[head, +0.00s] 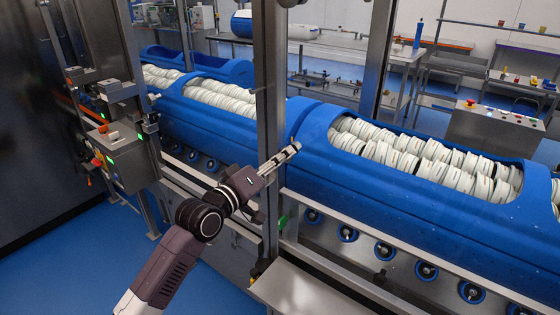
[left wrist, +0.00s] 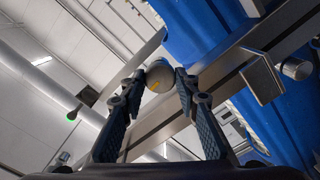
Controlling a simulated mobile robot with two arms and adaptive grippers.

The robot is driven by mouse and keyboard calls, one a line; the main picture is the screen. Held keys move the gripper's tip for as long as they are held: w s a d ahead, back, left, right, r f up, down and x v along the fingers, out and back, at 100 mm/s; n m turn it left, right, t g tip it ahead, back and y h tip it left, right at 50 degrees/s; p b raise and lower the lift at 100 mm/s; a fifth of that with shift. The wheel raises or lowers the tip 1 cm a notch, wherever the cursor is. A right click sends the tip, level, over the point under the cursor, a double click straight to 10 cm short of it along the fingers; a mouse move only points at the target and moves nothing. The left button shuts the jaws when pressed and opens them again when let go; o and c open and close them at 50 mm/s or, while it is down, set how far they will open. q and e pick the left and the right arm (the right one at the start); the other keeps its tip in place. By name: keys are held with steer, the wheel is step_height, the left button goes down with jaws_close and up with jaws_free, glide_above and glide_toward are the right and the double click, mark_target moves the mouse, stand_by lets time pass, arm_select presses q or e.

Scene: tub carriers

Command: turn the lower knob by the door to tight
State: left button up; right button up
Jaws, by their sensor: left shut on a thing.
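My left gripper (head: 292,150) reaches up from the bottom left to the lower part of the metal door post (head: 270,100). In the left wrist view my left gripper (left wrist: 160,82) has its two fingertips on either side of a round pale knob (left wrist: 160,75) with a yellow mark, and is shut on it. In the head view the knob is hidden at the fingertips. Its tight position cannot be read. A dark fitting (head: 288,3) sits higher on the same post. My right gripper is not in view.
Blue tub carriers (head: 310,160) filled with white discs lie behind the post. A metal ledge (head: 310,290) juts out at the bottom. A machine panel with green lights (head: 122,150) stands at the left. Blue floor (head: 60,265) is open at lower left.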

arm_select(q)
steer(key=shift+f+m, duration=0.15)
steer(key=shift+m, duration=0.35)
steer(key=o, duration=1.2)
steer(key=shift+c, duration=0.2)
steer(key=v, duration=1.2)
